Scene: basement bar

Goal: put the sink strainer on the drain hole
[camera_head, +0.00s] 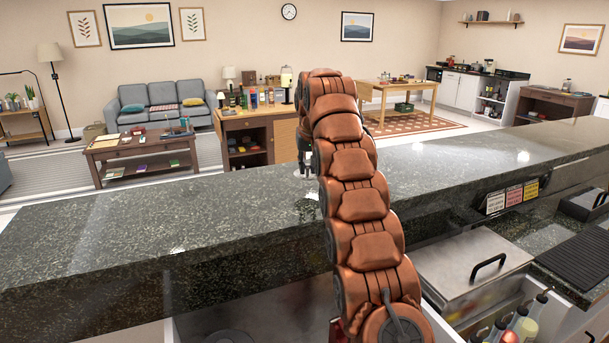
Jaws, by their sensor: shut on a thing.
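My arm reaches across the dark granite bar top, and my gripper (306,164) is partly hidden behind my own arm links, low over the counter. It is shut on a small pale thing (302,174), probably the sink strainer, though it is too small and covered to be sure. I cannot tell whether that thing touches the counter. The metal sink basin (260,305) is in the lower left, below the near edge of the bar top. A dark round shape, probably the drain hole (229,337), shows at the bottom edge of the view, cut off by the frame.
The granite bar top (130,230) is largely clear to the left. A steel lidded bin (472,262) with a black handle and several bottles (525,318) stand lower right, below the raised bar ledge. A black ribbed mat (585,262) lies at far right.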

